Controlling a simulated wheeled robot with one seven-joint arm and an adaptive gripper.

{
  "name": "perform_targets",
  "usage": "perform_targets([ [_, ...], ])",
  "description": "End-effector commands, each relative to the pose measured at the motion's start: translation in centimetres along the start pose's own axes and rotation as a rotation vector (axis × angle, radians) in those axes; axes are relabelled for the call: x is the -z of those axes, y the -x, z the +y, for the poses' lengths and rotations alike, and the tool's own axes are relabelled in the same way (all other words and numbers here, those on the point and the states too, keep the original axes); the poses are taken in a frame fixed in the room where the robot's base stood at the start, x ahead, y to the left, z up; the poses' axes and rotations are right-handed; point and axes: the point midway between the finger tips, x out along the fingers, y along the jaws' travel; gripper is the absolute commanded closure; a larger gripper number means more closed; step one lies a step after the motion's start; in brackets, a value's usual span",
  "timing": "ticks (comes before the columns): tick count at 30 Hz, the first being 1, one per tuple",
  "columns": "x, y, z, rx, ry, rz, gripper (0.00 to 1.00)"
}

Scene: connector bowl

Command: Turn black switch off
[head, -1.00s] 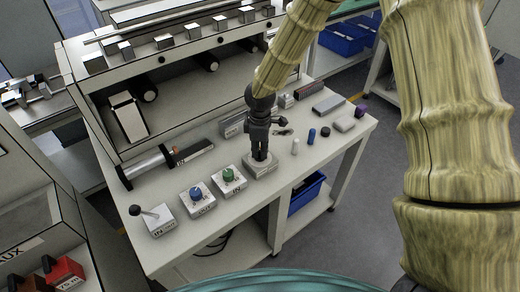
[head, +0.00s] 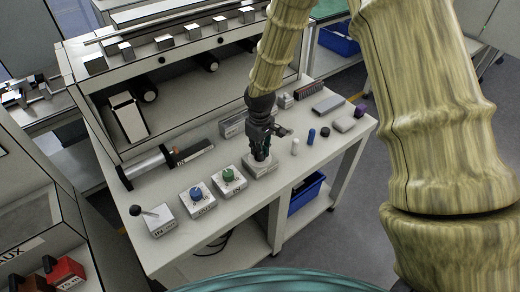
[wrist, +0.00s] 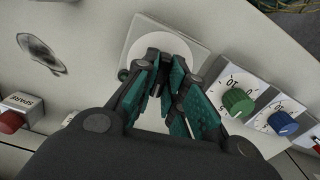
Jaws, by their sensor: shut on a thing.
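The switch box (head: 264,172), a pale square block, stands near the front edge of the workbench, right of the green-knob box. In the wrist view its top plate (wrist: 142,32) carries a white round disc. My gripper (head: 260,157) points down onto this box. In the wrist view the green-padded fingers of my gripper (wrist: 172,88) are closed in over the disc, shut on the black switch. The switch itself is mostly hidden behind the fingers, so its exact angle cannot be told.
A green knob (head: 228,175) and a blue knob (head: 195,191) on boxes stand to the left, with a black-tipped lever (head: 136,210) beyond. A raised shelf (head: 190,45) runs behind.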

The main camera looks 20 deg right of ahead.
Motion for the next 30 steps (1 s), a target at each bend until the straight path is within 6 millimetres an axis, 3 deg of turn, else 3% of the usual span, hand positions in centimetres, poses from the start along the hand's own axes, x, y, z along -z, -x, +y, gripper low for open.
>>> perform_targets([
  [9, 0.11, 0.04, 0.03, -0.001, -0.123, 0.002, 1.00],
  [25, 0.12, 0.04, 0.06, -0.001, -0.148, 0.003, 1.00],
  [26, 0.13, 0.05, 0.06, -0.001, -0.148, 0.003, 0.84],
  [27, 0.12, 0.05, 0.06, -0.001, -0.148, 0.003, 0.77],
  [29, 0.11, 0.04, 0.05, -0.001, -0.148, 0.002, 0.66],
  [30, 0.09, 0.04, 0.04, -0.001, -0.148, 0.002, 0.66],
])
